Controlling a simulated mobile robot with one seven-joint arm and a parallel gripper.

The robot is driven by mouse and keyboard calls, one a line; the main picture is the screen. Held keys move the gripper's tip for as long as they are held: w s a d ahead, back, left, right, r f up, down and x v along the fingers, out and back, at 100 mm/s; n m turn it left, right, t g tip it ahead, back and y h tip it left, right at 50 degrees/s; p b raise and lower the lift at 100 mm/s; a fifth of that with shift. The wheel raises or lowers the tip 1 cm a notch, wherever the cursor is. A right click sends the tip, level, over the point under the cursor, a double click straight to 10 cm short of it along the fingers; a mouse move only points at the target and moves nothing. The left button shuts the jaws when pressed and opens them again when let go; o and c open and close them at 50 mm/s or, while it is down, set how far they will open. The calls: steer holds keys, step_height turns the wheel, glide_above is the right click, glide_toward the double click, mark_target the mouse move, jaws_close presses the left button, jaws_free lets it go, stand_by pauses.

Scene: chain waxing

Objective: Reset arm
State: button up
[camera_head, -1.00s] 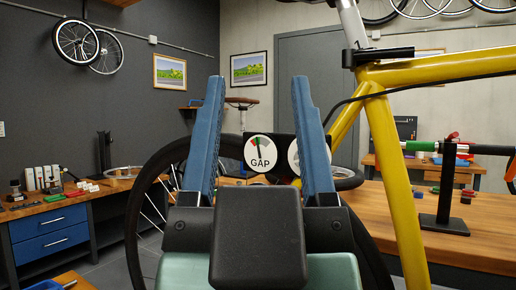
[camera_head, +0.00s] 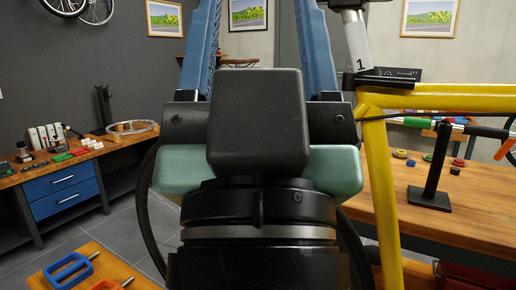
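My gripper (camera_head: 258,30) fills the middle of the view and points upward. Its two blue fingers stand wide apart and run out of the top of the picture. Nothing shows between the visible parts of the fingers, and the fingertips are cut off. A black box on the gripper and my wrist below it hide much of the scene behind. The yellow bike frame (camera_head: 378,180) stands just right of the gripper, with a grey seat post (camera_head: 356,38) above it. I cannot tell whether the gripper touches the frame.
A wooden workbench (camera_head: 482,208) with a black stand (camera_head: 432,170) is at the right. A bench with blue drawers (camera_head: 62,187) and small bottles is at the left. A low wooden surface at the lower left bears a blue-handled tool (camera_head: 70,270). Floor (camera_head: 125,228) shows between.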

step_height(320, 180, up, 30)
steer(key=p, duration=2.7)
steer(key=shift+f, duration=0.2)
